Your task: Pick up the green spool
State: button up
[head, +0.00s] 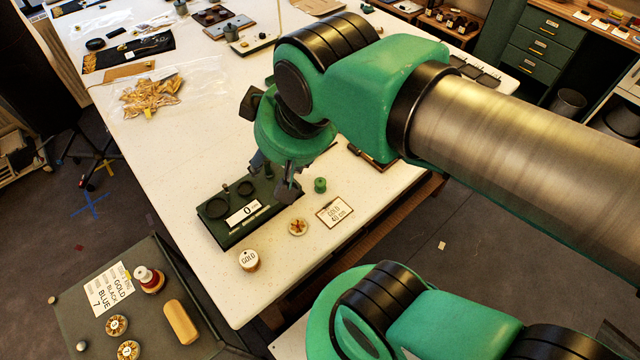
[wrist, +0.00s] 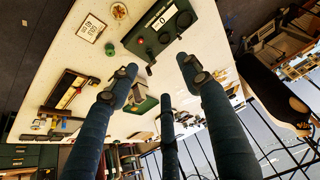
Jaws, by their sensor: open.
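The green spool (head: 320,185) stands upright on the white table (head: 215,305), right of the dark green device with the "0" label (head: 228,222). It also shows in the wrist view (wrist: 110,49), left of the fingers and next to the device. My gripper (head: 287,188) hangs above the table, just left of the spool in the head view and partly over the device's right end. In the wrist view my gripper (wrist: 160,85) has its blue fingers spread apart with nothing between them. My wrist hides part of the gripper in the head view.
A card reading "GOLD 40 cm" (head: 334,211), a small round dish (head: 298,227) and a "GOLD" spool (head: 249,260) lie near the table's front edge. A dark framed tray (head: 372,158) lies behind the green spool. A side table (head: 190,270) holds another spool and labels.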

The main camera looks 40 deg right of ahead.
jog(key=shift+o, duration=0.4)
jog(key=n+g+p, duration=0.2)
jog(key=g+p, duration=0.2)
send_over(321, 181)
jog(key=s, duration=0.1)
notch_tip(321, 181, down, 22)
jog(key=r, duration=0.1)
jog(key=shift+s+d+f, duration=0.1)
jog(key=shift+s+f, duration=0.1)
jog(key=shift+f, duration=0.1)
jog(key=shift+f, duration=0.1)
jog(key=shift+w+f+b, duration=0.15)
jog(key=shift+f+b, duration=0.05)
jog(key=shift+f, duration=1.2)
jog(key=shift+w+f+b, duration=0.2)
jog(key=shift+f, duration=1.2)
jog(key=shift+w+f+b, duration=0.15)
jog(key=shift+f+b, duration=0.05)
jog(key=shift+f, duration=1.2)
